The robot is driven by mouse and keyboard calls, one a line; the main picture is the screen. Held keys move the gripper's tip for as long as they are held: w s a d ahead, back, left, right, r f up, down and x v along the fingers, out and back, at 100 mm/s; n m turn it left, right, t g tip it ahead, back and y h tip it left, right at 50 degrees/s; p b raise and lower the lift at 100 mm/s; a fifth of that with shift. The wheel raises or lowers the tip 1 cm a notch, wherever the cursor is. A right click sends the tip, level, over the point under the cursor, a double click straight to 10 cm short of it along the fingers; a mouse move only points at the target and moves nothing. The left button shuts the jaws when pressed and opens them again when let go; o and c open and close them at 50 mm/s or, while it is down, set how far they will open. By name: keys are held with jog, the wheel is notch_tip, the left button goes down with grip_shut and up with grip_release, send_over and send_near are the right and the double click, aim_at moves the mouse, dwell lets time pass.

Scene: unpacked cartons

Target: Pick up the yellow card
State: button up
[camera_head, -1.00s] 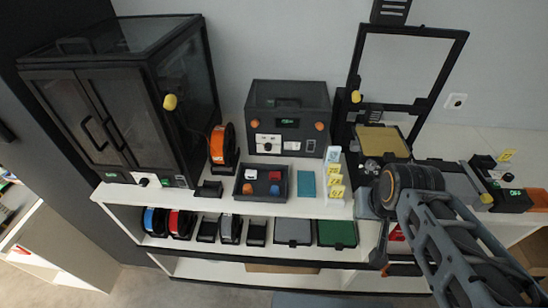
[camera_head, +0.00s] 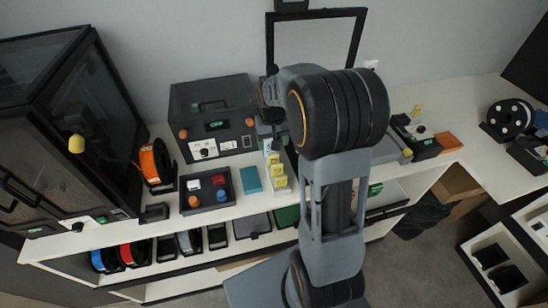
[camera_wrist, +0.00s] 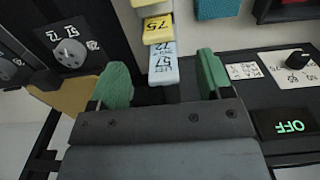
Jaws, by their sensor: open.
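My gripper (camera_wrist: 163,72) is open with green finger pads. The pale blue card appears between the pads, with nothing visibly gripped. In the head view, several yellow cards (camera_head: 277,170) stand in a row on the white shelf, right of a teal block (camera_head: 251,180). My arm partly hides the row's back end.
A dark tray with coloured blocks (camera_head: 208,190) and a dark machine (camera_head: 213,118) stand left of the cards. A framed panel (camera_head: 316,45) rises behind my arm. A dial panel (camera_wrist: 70,52) is close on the left in the wrist view.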

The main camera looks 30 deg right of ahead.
aim_at(273, 154)
jog(key=f, duration=0.2)
jog(key=shift+w+d+f, duration=0.1)
jog(key=shift+d+f, duration=0.15)
jog(key=shift+f, duration=0.1)
jog(key=shift+f+p, duration=0.95)
jog(key=shift+f, duration=1.65)
jog(key=shift+c, duration=0.3)
jog(key=c, duration=1)
